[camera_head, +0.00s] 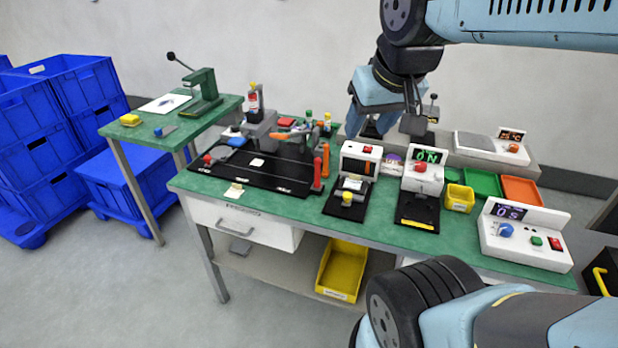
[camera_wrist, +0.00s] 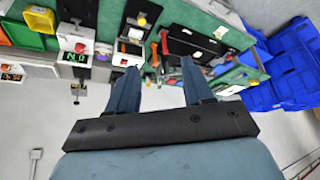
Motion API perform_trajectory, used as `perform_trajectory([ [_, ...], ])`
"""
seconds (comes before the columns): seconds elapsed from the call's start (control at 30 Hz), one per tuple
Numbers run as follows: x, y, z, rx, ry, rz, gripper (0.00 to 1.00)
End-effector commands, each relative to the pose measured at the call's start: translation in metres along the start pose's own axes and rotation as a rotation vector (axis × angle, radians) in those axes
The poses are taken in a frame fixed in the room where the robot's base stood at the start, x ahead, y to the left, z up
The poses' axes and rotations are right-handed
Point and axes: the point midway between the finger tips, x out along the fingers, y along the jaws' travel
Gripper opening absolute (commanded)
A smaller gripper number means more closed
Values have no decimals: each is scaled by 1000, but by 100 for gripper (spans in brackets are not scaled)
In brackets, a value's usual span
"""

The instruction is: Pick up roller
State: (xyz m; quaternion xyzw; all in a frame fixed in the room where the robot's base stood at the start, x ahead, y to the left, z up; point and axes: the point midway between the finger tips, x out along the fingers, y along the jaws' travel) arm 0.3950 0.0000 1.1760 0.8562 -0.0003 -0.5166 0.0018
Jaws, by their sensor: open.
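My gripper (camera_head: 371,126) is open and empty above the back of the green-topped workbench (camera_head: 385,233) in the head view. In the wrist view its two blue fingers (camera_wrist: 158,66) are spread wide, with nothing between them but the bench beyond. I cannot tell for sure which item is the roller. Several small tools, including an orange-handled one (camera_head: 278,135), a red-handled one (camera_head: 325,160) and a blue-and-white one (camera_head: 236,142), lie or stand around the black mat (camera_head: 272,178), too small to make out. My gripper touches none of them.
Test devices (camera_head: 422,178), a yellow bin (camera_head: 460,198), green (camera_head: 482,183) and orange trays (camera_head: 521,191) and a control box (camera_head: 525,236) crowd the bench's middle and right. A side table (camera_head: 142,143) and blue crates (camera_head: 25,140) stand left. The floor in front is clear.

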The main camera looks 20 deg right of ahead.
Motion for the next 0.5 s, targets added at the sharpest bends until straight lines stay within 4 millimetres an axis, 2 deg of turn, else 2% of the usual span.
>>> perform_trajectory([
  [0.27, 27, 2, -42, -27, -90, 21, 51],
  [0.5, 68, 0, -85, -63, -186, 29, 51],
])
